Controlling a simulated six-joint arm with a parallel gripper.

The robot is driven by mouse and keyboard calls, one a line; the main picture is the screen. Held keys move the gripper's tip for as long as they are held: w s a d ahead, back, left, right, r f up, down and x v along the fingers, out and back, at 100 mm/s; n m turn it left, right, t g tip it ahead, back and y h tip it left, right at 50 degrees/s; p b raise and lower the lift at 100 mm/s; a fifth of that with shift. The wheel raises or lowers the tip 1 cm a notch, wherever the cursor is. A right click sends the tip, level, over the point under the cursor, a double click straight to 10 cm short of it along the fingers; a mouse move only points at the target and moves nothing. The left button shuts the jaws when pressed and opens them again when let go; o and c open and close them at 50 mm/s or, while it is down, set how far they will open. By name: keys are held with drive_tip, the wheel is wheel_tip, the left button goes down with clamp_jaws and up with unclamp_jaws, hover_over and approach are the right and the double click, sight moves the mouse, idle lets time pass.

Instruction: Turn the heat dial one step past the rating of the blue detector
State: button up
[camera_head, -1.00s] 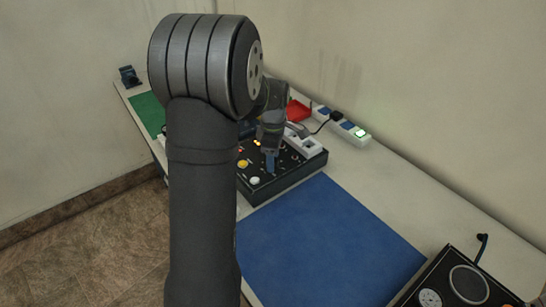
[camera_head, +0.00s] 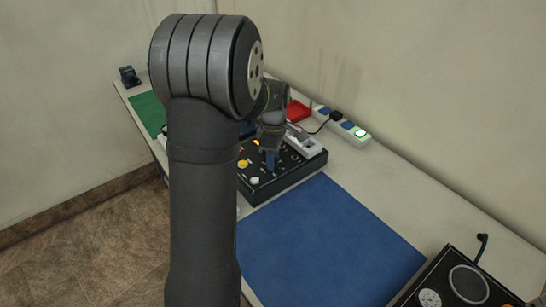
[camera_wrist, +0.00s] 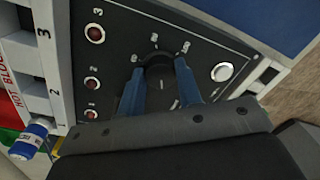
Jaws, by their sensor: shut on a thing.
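A dark round dial (camera_wrist: 158,83) sits on the black panel of the control box (camera_wrist: 205,60), with small marked positions around its far side. I take it for the heat dial, but its pointer is hard to read. My gripper (camera_wrist: 160,92) is shut on it, one blue finger on each side. In the head view my gripper (camera_head: 270,163) reaches down onto the box (camera_head: 290,178). A blue-and-white cylindrical piece (camera_wrist: 30,140), perhaps the blue detector, lies by the lowest slot of the white numbered rack; I cannot read any rating on it.
Red lamps (camera_wrist: 94,33) numbered 1 to 3 line the panel, with a pale round button (camera_wrist: 222,71) on the other side. A blue mat (camera_head: 320,245) lies clear in front of the box. A red tray (camera_head: 298,110) and a power strip (camera_head: 342,125) are behind.

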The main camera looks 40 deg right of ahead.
drive_tip(key=m, duration=0.8)
drive_tip(key=shift+m, duration=0.4)
drive_tip(key=m, duration=0.4)
drive_tip(key=shift+m+t, duration=0.3)
drive_tip(key=shift+t, duration=0.1)
drive_tip(key=m, duration=0.4)
drive_tip(key=shift+a, duration=0.1)
drive_tip(key=m, duration=0.8)
drive_tip(key=shift+m, duration=0.3)
drive_tip(key=m, duration=0.4)
drive_tip(key=shift+h, duration=0.3)
drive_tip(key=shift+m, duration=2.3)
